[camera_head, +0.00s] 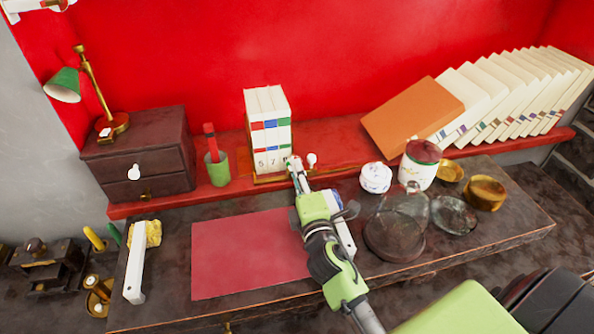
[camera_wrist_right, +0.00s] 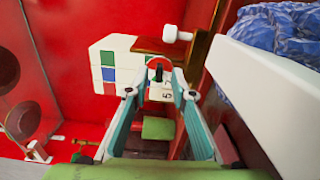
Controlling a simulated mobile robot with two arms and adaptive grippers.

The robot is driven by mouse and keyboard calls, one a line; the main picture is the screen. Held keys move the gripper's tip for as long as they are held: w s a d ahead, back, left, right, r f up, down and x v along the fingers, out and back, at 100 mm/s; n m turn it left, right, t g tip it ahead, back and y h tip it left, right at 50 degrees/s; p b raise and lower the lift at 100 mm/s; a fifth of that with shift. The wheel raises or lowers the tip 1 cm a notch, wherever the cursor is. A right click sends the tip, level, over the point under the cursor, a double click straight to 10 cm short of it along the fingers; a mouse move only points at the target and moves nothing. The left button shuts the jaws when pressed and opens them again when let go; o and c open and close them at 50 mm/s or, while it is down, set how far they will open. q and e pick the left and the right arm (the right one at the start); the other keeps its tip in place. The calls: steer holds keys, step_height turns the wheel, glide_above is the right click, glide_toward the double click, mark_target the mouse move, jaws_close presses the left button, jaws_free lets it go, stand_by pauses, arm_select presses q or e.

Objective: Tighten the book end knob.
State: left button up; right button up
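Upright white books (camera_head: 267,135) with red, blue and green spine bands stand in a low wooden and brass book end (camera_head: 325,170) on the red shelf. Its small white knob (camera_head: 311,159) sits just right of the books. In the right wrist view the knob (camera_wrist_right: 178,33) is at the top, beyond the fingertips and untouched. My right gripper (camera_head: 295,165) is in front of the books' lower right spines, just left of the knob. In the wrist view its fingers (camera_wrist_right: 159,94) are apart with no object gripped, and a numbered spine shows between them. My left gripper is not in view.
A patterned white pot (camera_head: 376,177), a white canister (camera_head: 420,164) and a glass dome (camera_head: 398,222) stand to the right of my right arm. A green cup (camera_head: 217,168) is left of the books.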

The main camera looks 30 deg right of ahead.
steer(key=v, duration=0.6)
steer(key=shift+s, duration=0.2)
